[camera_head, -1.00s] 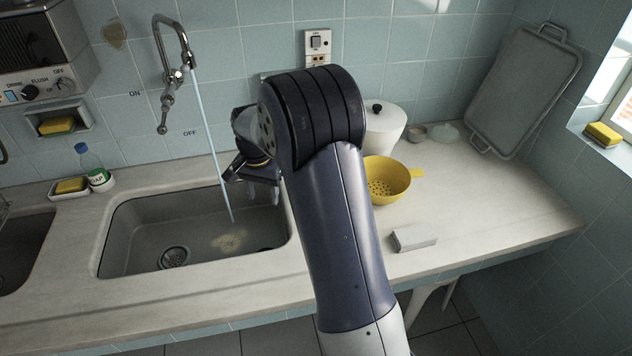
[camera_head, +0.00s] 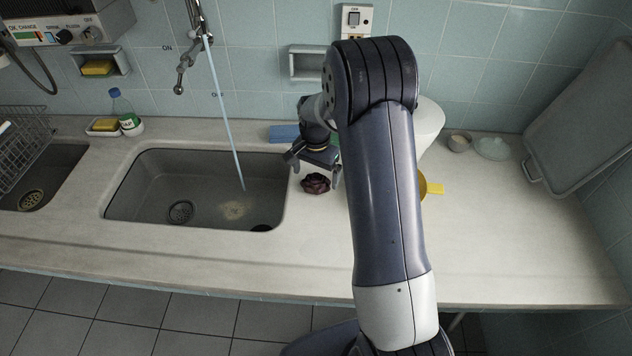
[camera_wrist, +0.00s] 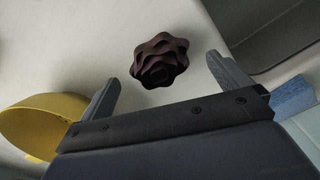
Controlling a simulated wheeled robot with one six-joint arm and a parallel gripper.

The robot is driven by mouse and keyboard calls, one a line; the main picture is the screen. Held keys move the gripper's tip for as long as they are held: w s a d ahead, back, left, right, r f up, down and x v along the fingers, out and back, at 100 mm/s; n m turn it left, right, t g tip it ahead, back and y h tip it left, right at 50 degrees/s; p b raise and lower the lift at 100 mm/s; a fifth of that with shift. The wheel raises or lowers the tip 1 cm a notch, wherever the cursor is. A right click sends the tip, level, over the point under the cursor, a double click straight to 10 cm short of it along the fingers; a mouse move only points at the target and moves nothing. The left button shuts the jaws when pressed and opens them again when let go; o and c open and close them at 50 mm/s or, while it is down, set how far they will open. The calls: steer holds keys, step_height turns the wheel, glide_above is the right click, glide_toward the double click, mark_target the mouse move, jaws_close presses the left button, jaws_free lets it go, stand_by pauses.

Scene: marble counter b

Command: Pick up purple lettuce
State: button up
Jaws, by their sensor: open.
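The purple lettuce (camera_head: 315,183) is a small, dark, ruffled head on the counter just right of the sink. In the wrist view the lettuce (camera_wrist: 160,61) lies beyond the fingertips, roughly between the lines of the two fingers and apart from both. My gripper (camera_head: 314,171) is open and empty, close by the lettuce in the head view. Its two grey fingers are spread wide in the wrist view (camera_wrist: 160,78).
The sink (camera_head: 195,190) with running water lies left of the lettuce. A yellow colander (camera_wrist: 40,122) stands close to one finger, and a blue sponge-like block (camera_head: 284,133) lies behind. A white canister (camera_head: 430,122) is partly hidden by my arm. The front counter (camera_head: 520,270) is clear.

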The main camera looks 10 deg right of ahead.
mark_target(316, 176)
steer(key=shift+f+p, duration=0.3)
steer(key=shift+f, duration=1.6)
steer(key=shift+c, duration=0.4)
steer(key=c, duration=0.9)
